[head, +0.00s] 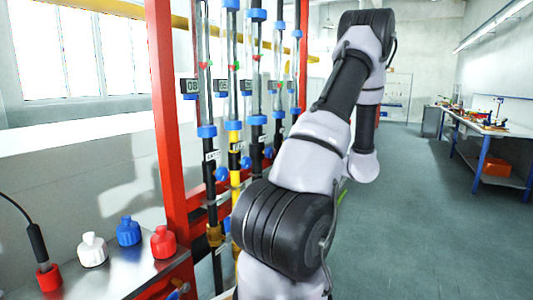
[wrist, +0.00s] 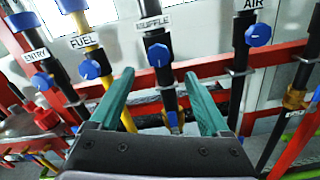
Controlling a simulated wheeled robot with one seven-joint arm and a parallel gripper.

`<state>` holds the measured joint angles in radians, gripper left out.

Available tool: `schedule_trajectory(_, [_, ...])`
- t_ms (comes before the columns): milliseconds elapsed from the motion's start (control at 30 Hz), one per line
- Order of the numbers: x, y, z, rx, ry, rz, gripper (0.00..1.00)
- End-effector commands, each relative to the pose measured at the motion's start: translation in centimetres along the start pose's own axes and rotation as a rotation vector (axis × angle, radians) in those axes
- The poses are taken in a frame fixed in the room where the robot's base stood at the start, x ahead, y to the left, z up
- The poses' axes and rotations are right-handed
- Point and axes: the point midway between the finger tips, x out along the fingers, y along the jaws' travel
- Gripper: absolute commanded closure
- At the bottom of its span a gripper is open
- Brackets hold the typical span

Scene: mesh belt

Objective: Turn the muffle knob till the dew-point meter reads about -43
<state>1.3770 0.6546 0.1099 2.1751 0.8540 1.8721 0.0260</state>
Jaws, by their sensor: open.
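In the wrist view, the blue muffle knob (wrist: 158,54) sits on a dark pipe just under the MUFFLE label (wrist: 153,23). My gripper (wrist: 159,74) is open, its two green fingers apart and pointing up towards the knob. The knob appears between and just beyond the fingertips; I see no clear contact. In the head view, my arm hides the gripper. Small dark displays (head: 190,86) hang on the tubes there; one seems to read 08. I cannot make out a dew-point meter or its reading.
Other blue knobs flank it: ENTRY (wrist: 42,81), FUEL (wrist: 91,69) and AIR (wrist: 258,35). A red frame (head: 167,120) holds the tubes. A metal bench (head: 120,275) with bottles stands at the left. Open floor (head: 420,200) lies to the right.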

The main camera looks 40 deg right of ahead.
Motion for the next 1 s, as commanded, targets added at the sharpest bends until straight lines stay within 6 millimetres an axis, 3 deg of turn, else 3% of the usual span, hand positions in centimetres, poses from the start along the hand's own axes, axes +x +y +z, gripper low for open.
schedule_trajectory(300, [6.0,0.2,0.0,-0.002,0.004,0.008,0.19])
schedule_trajectory(500, [8.9,0.2,-0.1,-0.002,0.004,0.006,0.19])
schedule_trajectory(700, [10.1,0.2,-0.1,-0.003,0.004,0.005,0.19])
schedule_trajectory(933, [10.1,0.2,0.0,-0.003,0.004,0.004,0.19])
schedule_trajectory(967, [10.1,0.2,0.0,-0.003,0.004,0.004,0.23])
schedule_trajectory(1000, [10.1,0.2,0.0,-0.003,0.004,0.004,0.39])
